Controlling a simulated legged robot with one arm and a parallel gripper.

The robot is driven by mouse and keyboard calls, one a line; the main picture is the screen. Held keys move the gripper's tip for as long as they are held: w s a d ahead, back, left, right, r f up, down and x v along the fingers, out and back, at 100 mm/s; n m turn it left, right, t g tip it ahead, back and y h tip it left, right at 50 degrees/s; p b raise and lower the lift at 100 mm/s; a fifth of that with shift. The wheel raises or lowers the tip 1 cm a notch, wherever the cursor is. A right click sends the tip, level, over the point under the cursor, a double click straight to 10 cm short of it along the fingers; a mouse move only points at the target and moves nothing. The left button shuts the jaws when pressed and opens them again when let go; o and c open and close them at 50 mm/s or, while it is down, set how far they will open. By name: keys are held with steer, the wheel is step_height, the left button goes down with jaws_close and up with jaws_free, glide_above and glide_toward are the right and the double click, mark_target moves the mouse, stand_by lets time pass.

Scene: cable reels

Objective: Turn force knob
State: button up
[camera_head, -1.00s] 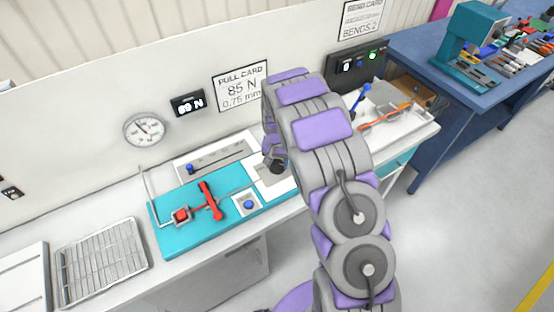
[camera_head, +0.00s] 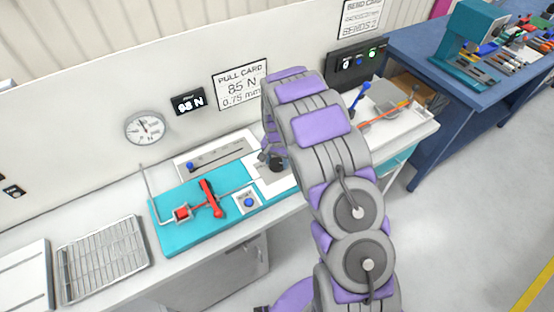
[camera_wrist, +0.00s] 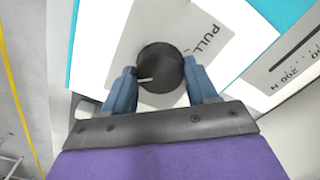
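The force knob (camera_wrist: 160,62) is a dark round knob with a pale pointer line, on a white plate marked PULL. In the wrist view my gripper (camera_wrist: 160,78) has one blue-grey finger on each side of it, and both appear to touch its sides. The pointer aims left in that view. In the head view my gripper (camera_head: 269,158) is over the right end of the teal fixture, and the knob (camera_head: 278,166) is partly hidden by my arm. A black force display (camera_head: 188,103) on the wall shows a value in N, its digits blurred. The pull card (camera_head: 240,85) reads 85 N, 0.75 mm.
The teal fixture (camera_head: 180,240) carries a red clamp and lever (camera_head: 211,198) and a blue button (camera_head: 248,202). A slider scale (camera_head: 215,160) lies behind it. A dial gauge (camera_head: 145,129) is on the wall. A wire rack (camera_head: 102,260) lies left. A blue bench (camera_head: 430,75) stands right.

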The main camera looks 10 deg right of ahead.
mark_target(276, 161)
steer(key=o, duration=0.4)
steer(key=shift+r, duration=0.1)
step_height(276, 161, up, 17)
steer(key=p, duration=0.1)
stand_by(0.3)
steer(key=shift+w+a, duration=0.1)
stand_by(0.4)
steer(key=s+d+r+n+b, duration=0.1)
steer(key=s+r, duration=0.3)
steer(key=s, duration=0.6)
steer(key=s+d+r+n+b, duration=0.1)
steer(key=s+r, duration=0.4)
steer(key=s, duration=0.4)
steer(key=s+a+f+n+g+b, duration=0.1)
steer(key=s+n, duration=0.3)
steer(key=s, duration=1.9)
steer(key=shift+s+a+f+n+g, duration=0.2)
steer(key=shift+a+f+n+g, duration=0.1)
steer(key=shift+a+g, duration=0.1)
